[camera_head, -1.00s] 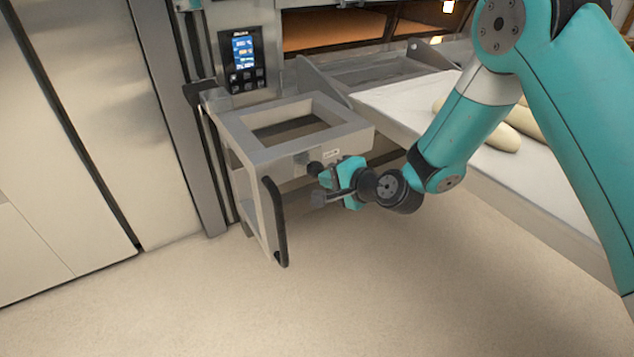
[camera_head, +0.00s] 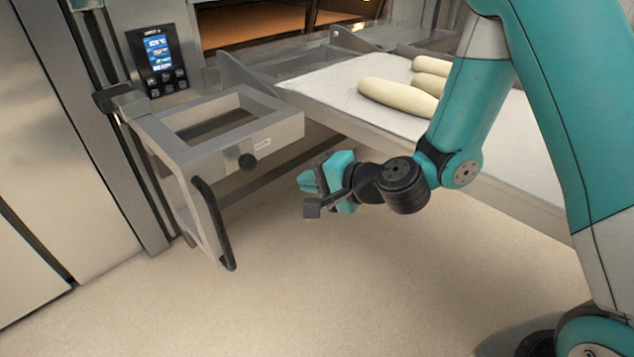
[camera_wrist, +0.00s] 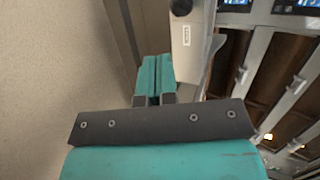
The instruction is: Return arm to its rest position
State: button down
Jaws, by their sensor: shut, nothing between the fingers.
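My gripper (camera_head: 308,182) is in the middle of the head view, to the right of a grey metal frame and apart from it. Its teal fingers (camera_wrist: 155,75) are together in the wrist view, with nothing between them. The arm reaches down from the upper right, in front of a pale loading surface.
Pale dough loaves (camera_head: 398,97) lie on the white loading surface (camera_head: 325,92). A control screen (camera_head: 158,54) is beside the lit oven opening (camera_head: 255,28). The floor (camera_head: 330,290) in front is clear.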

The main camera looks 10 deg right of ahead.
jog(key=s+a+r+n+g, duration=0.3)
jog(key=s+r+n+g, duration=0.45)
jog(key=s+n, duration=0.4)
jog(key=s+d+r+n+g+h+p, duration=0.1)
jog(key=s+d+r+n+h, duration=0.25)
jog(key=s, duration=0.25)
jog(key=s+d+r+n+g+h, duration=0.2)
jog(key=s+d, duration=0.2)
jog(key=s, duration=0.2)
notch_tip(320, 180, up, 30)
jog(key=p, duration=3)
jog(key=shift+m, duration=0.3)
jog(key=shift+t+y, duration=0.25)
jog(key=shift+a, duration=0.1)
